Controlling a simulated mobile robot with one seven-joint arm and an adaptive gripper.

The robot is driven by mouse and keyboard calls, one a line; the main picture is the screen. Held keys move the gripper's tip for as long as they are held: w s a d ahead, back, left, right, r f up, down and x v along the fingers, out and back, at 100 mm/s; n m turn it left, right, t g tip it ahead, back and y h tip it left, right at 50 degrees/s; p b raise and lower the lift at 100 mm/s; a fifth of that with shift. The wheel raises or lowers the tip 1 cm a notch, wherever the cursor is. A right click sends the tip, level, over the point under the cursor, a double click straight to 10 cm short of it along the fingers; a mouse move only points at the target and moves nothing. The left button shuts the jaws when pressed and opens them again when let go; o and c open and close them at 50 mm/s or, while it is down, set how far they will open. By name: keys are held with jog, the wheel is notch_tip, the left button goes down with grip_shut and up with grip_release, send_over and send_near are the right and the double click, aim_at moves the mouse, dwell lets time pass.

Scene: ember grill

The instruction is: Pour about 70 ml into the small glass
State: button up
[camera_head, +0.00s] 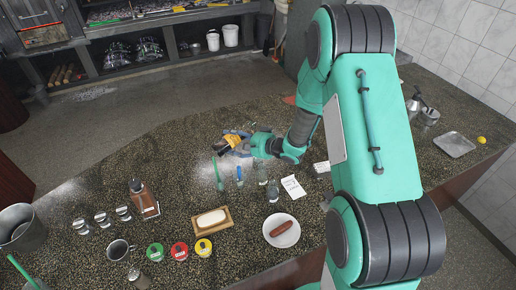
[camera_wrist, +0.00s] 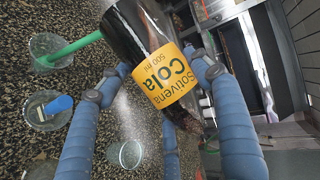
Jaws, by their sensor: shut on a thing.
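My gripper (camera_head: 240,140) has blue padded fingers (camera_wrist: 165,75) shut around a dark cola bottle with an orange label (camera_wrist: 168,80). In the head view the bottle (camera_head: 231,142) is tilted, its dark end pointing down-left; whether liquid leaves it cannot be seen. Near it on the counter stand a glass with a green straw (camera_head: 219,183), a glass with a blue item (camera_head: 240,181) and clear glasses (camera_head: 272,190). The wrist view also shows the green-straw glass (camera_wrist: 44,46), the blue-item glass (camera_wrist: 47,112) and an empty-looking clear glass (camera_wrist: 128,154). I cannot tell which is the small glass.
A white plate with a sausage (camera_head: 281,243), a wooden board with a white block (camera_head: 211,220) and several coloured-lid tubs (camera_head: 180,251) lie on the near counter. Paper cards (camera_head: 293,187) lie right of the glasses.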

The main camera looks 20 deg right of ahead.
aim_at(228, 147)
jog(key=shift+d+m+y+p, duration=0.1)
jog(key=shift+m+y+p, duration=0.25)
jog(key=shift+p, duration=0.5)
jog(key=shift+f, duration=0.15)
jog(key=shift+f+m+y+p, duration=0.35)
jog(key=shift+m+p, duration=0.1)
jog(key=shift+p, duration=0.1)
jog(key=shift+s+a, duration=0.2)
jog(key=shift+a, duration=0.2)
dwell(0.5)
jog(key=shift+s+a+f, duration=0.1)
jog(key=shift+s+a, duration=0.15)
jog(key=shift+a, duration=0.75)
jog(key=shift+a+f+m+p, duration=0.2)
jog(key=shift+a+m+p, duration=0.1)
jog(key=shift+a+p, duration=0.05)
dwell(0.9)
